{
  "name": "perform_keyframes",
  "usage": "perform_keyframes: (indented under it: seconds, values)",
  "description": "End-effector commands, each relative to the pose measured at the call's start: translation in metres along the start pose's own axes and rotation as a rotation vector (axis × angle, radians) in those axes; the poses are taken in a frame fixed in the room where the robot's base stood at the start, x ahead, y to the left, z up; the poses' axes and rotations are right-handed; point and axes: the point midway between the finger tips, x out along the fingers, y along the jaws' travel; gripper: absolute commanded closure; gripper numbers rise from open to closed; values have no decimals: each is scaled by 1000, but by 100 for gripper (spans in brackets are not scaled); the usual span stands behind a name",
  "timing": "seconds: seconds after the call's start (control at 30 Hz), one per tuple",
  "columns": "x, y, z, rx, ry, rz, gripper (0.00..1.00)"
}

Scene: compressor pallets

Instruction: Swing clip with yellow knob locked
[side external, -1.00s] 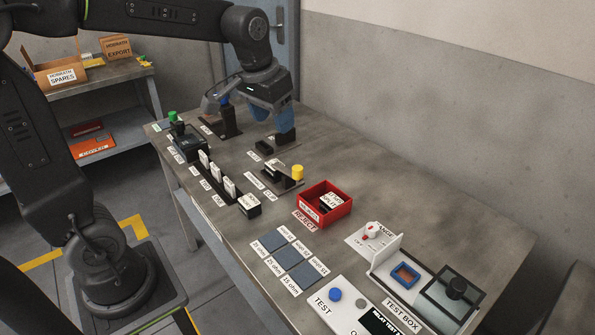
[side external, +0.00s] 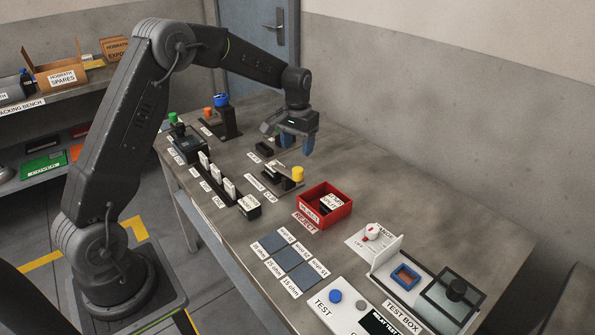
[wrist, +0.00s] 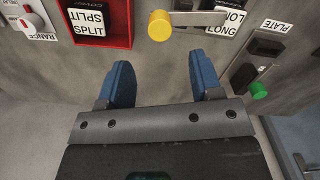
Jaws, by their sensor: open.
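The yellow knob (side external: 297,173) stands on the right end of the swing clip (side external: 284,178), a dark base with a light metal arm, near the middle of the bench. In the wrist view the yellow knob (wrist: 159,25) is at the top centre, with the grey clip arm (wrist: 198,18) reaching right from it. My gripper (side external: 297,147) is open and empty, with blue fingers pointing down, above and behind the clip. In the wrist view my gripper's fingers (wrist: 165,80) are spread apart, with the knob beyond their tips and touching neither. Whether the clip is locked cannot be told.
A red reject bin (side external: 325,206) holding labelled parts stands close right of the clip. A row of white-topped parts (side external: 217,176) is to the left. A dark block (side external: 264,149) and a blue-topped stand (side external: 223,120) are behind. The test box (side external: 405,280) is at the front right.

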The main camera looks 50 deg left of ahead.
Motion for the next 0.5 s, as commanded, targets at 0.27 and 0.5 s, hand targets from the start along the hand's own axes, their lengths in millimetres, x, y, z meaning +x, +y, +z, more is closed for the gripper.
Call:
perform_keyframes:
  seconds: [0.27,0.5]
  values:
    - [57,0,1,0,-4,-1,41]
    - [84,0,0,0,0,-1,41]
